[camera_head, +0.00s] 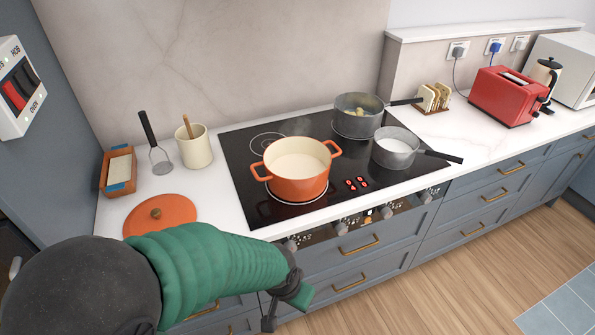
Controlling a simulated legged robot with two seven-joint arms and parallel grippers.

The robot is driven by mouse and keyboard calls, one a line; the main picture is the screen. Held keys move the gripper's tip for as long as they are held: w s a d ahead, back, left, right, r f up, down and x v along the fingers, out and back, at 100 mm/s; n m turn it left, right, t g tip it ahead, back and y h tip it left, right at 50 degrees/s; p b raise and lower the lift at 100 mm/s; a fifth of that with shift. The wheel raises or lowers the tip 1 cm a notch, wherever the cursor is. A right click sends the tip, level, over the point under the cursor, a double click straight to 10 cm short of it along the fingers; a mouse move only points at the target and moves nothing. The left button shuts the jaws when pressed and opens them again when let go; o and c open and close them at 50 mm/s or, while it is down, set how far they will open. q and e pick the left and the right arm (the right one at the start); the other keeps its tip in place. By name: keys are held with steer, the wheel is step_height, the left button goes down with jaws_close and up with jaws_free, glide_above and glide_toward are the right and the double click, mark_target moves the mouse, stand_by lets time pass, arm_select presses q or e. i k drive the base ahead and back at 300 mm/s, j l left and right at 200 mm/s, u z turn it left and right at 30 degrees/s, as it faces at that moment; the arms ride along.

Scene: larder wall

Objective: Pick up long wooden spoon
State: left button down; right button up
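A wooden handle, likely the long wooden spoon (187,126), sticks up out of a cream crock (196,153) on the counter left of the hob. Its lower part is hidden inside the crock. My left arm reaches in from the lower left across the front of the counter. My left gripper (287,309) is low in front of the drawers, well below and right of the crock. Its two fingers look spread apart with nothing between them. My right gripper is not in view.
An orange lid (162,212) lies in front. An orange pot (297,170) and two grey saucepans (358,118) (396,148) sit on the black hob (240,165).

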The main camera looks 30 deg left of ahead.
mark_target(185, 118)
steer(key=u, duration=1.7)
